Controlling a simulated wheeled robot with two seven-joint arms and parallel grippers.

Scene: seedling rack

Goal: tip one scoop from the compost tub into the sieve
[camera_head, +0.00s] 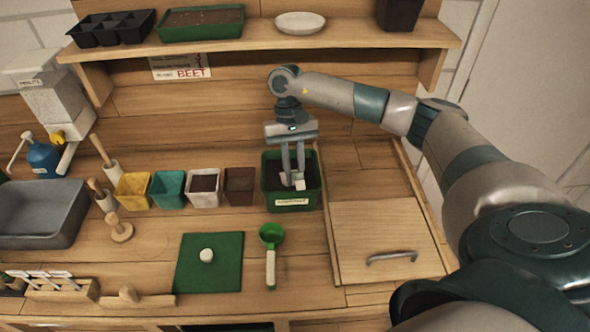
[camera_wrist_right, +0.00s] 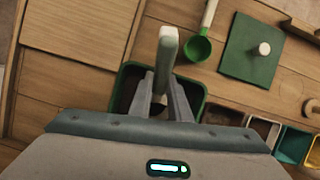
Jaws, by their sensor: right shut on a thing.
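The compost tub (camera_head: 311,199) is a dark green square tub with a white label on its front and dark contents. It also shows in the wrist view (camera_wrist_right: 121,82). My right gripper (camera_head: 292,178) points down into it, shut on a pale handle (camera_wrist_right: 167,45), which seems to be the scoop's. The scoop's working end is hidden. A small round green tool (camera_head: 271,234) with a white handle lies on the bench in front of the tub. I cannot tell whether it is the sieve; no other sieve is clear. My left gripper is not in view.
Several coloured pots (camera_head: 204,188) stand left of the tub. A green mat (camera_head: 209,277) with a white knob lies in front. A wooden lid (camera_head: 386,235) with a grey handle is at right. A grey basin (camera_head: 40,215) stands far left. A shelf (camera_head: 340,38) overhangs behind.

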